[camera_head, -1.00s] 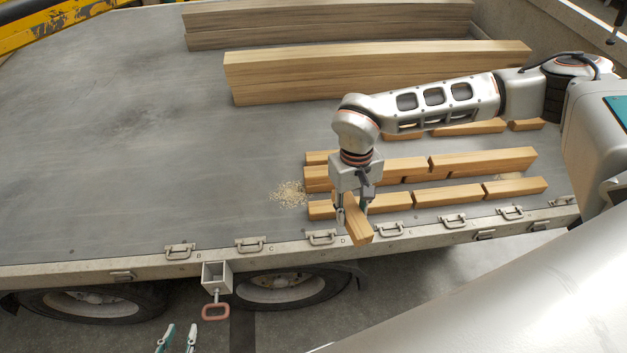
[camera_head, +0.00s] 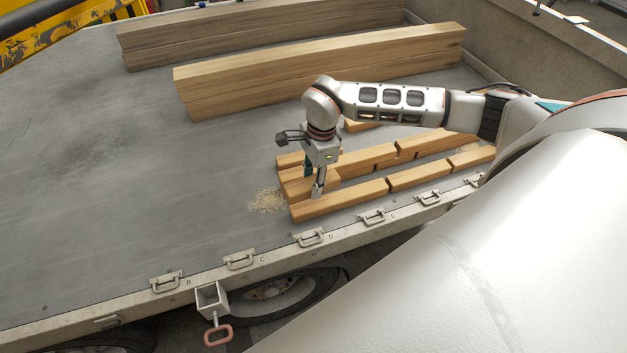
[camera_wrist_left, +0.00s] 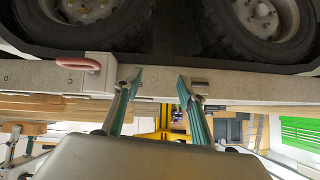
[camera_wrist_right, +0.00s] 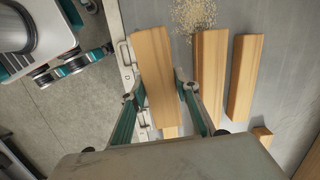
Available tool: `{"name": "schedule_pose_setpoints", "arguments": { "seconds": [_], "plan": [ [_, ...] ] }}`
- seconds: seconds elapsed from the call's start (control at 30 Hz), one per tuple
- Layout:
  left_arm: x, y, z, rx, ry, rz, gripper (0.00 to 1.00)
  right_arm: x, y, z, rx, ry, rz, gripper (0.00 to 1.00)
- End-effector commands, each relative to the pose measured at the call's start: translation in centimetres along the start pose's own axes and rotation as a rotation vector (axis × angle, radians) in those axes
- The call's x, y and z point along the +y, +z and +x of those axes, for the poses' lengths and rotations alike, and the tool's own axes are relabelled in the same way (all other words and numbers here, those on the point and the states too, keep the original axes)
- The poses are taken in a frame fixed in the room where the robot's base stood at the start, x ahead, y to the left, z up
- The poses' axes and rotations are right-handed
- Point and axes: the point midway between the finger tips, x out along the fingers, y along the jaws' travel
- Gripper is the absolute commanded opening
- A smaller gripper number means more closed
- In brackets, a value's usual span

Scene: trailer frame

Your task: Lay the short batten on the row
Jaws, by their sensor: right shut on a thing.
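My right gripper (camera_head: 313,188) is shut on the short batten (camera_head: 297,187), a pale wooden piece, at the left end of the batten rows. The batten lies roughly along the rows and also shows between the fingers in the right wrist view (camera_wrist_right: 155,75). I cannot tell whether it touches the wood below. The front row (camera_head: 418,178) runs beside the deck edge, with the middle row (camera_head: 372,160) behind it.
Long timber beams (camera_head: 320,70) lie across the back of the deck (camera_head: 90,170). Sawdust (camera_head: 266,201) lies left of the rows. Metal latches (camera_head: 309,238) line the front edge, and a box bracket with a red handle (camera_head: 218,334) hangs below. The left deck is clear.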

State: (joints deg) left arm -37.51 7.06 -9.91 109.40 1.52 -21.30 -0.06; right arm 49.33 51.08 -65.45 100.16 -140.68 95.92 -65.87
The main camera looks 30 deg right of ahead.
Motion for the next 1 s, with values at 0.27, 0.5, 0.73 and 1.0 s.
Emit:
{"name": "schedule_pose_setpoints", "arguments": {
  "seconds": [0.27, 0.5, 0.73, 1.0],
  "plan": [
    [0.4, -0.1, 0.2, 0.005, 0.001, -0.012, 0.4, -0.3, -0.6, 0.4, -0.001, -0.005, 0.077, 0.07],
    [1.0, -0.3, 0.8, 0.026, 0.011, -0.011, 0.4, -0.3, -0.8, 1.7, -0.001, -0.006, 0.074, 0.07],
    [1.4, -1.1, 1.4, 0.064, 0.026, 0.007, 0.4, -0.2, -0.9, 3.5, -0.001, -0.005, 0.073, 0.07],
    [2.0, -0.7, 2.2, 0.078, 0.032, 0.006, 0.4, -0.2, -1.2, 5.4, -0.001, -0.005, 0.073, 0.07]
  ]
}}
